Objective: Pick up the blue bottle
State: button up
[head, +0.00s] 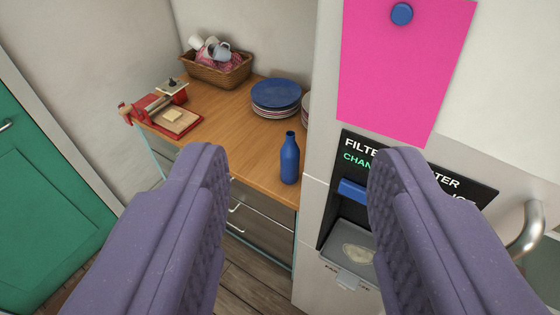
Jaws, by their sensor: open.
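The blue bottle (290,160) stands upright near the front right corner of the wooden counter (232,127), close beside the fridge side. My gripper (298,170) shows as two purple fingers, one at the left and one at the right of the picture. It is open and empty. In the picture the bottle appears in the gap between the fingers, but it stands farther off and neither finger touches it.
A wicker basket with mugs (217,68) and a red press-like tool (170,112) are farther left. The fridge (318,120) with a water dispenser rises at the right. A green door (50,190) is at left.

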aim_at(289, 150)
jog(key=i+j+z, duration=0.1)
jog(key=i+j, duration=0.2)
jog(key=i, duration=0.3)
jog(key=i+j, duration=0.35)
jog(key=i, duration=0.25)
jog(key=i+j+z, duration=0.15)
jog(key=i+j, duration=0.15)
jog(key=i, duration=0.25)
